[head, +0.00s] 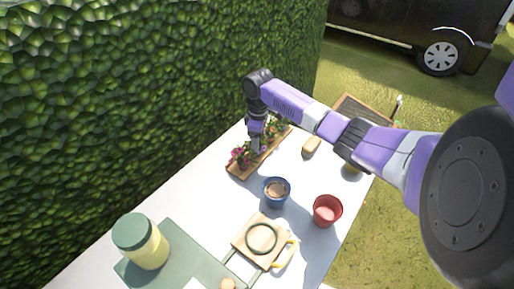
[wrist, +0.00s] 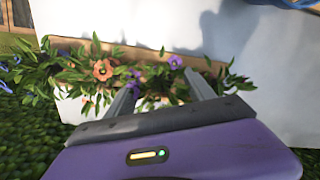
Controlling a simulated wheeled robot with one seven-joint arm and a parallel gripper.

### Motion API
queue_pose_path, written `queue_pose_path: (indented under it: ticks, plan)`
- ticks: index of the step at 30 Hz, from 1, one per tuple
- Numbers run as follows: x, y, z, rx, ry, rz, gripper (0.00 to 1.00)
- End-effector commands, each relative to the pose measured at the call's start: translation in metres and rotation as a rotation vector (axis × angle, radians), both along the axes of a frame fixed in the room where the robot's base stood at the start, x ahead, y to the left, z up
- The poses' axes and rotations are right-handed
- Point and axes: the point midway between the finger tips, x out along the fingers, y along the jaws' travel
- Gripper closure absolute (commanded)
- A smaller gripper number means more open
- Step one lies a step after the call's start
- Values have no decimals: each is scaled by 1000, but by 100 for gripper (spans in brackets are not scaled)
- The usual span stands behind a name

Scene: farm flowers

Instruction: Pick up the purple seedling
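The purple seedling (wrist: 175,62) shows in the wrist view as purple blooms among green leaves, just ahead of and between my fingertips. More purple petals show by the left finger. My gripper (wrist: 161,80) is open, its two fingers apart and pointing into the plant row; I see nothing clamped between them. In the head view my gripper (head: 256,145) points down over the wooden tray (head: 238,172), and magenta-pink flowers (head: 241,155) show beside it. The arm hides part of the row, so I cannot tell there which bloom is the purple one.
An orange flower (wrist: 103,70) stands close left of the fingers. A blue pot (head: 276,192), a red pot (head: 327,210), a wooden board (head: 243,238) with a green ring and a green-lidded jar (head: 141,242) are on the white table (head: 208,202). A hedge (head: 150,80) borders the table.

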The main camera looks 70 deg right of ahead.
Motion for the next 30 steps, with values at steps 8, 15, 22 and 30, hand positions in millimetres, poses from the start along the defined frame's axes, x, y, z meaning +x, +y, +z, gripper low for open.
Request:
queue_pose_path:
  ticks: [8,15,22,30]
  plan:
    - [0,0,0,0,0,0,92]
    - [0,0,1,0,-1,0,100]
    - [1,0,9,0,-2,-1,100]
    - [2,-1,55,-4,-6,1,100]
